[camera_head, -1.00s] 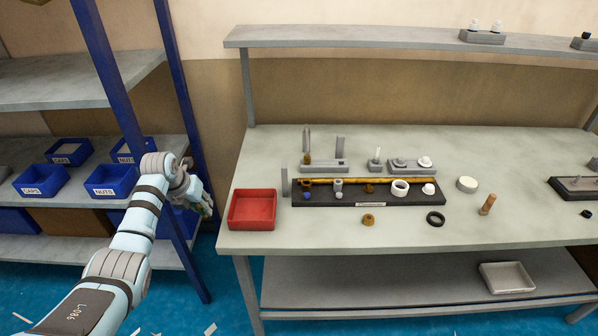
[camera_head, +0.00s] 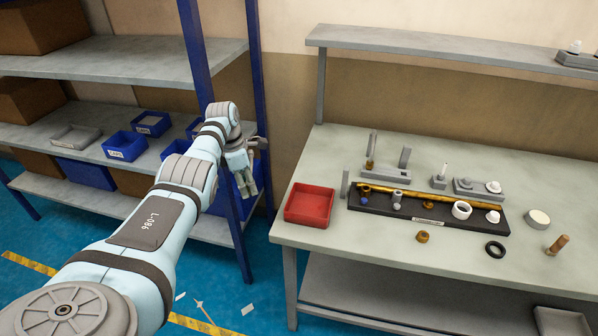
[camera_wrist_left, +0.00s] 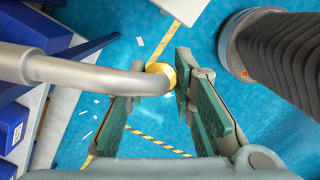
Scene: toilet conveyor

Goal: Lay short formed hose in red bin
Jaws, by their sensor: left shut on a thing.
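The red bin (camera_head: 309,206) sits at the left end of the grey workbench and looks empty. My left gripper (camera_head: 246,182) is left of the bin, in front of the blue shelf post and apart from the bench, fingers pointing down. In the left wrist view, a smooth grey bent hose (camera_wrist_left: 95,72) with a gold-coloured end crosses the gripper (camera_wrist_left: 158,118). The gripper is shut on this hose, and its green-padded fingers show on either side. Blue floor lies below it. The hose is not clear in the head view. My right gripper is not in view.
A dark tray (camera_head: 440,212) with a gold tube and several small parts stands right of the bin. A brass fitting (camera_head: 423,237), a black ring (camera_head: 495,249) and a brown peg (camera_head: 558,245) lie on the bench. Shelves with blue boxes (camera_head: 125,146) are at left.

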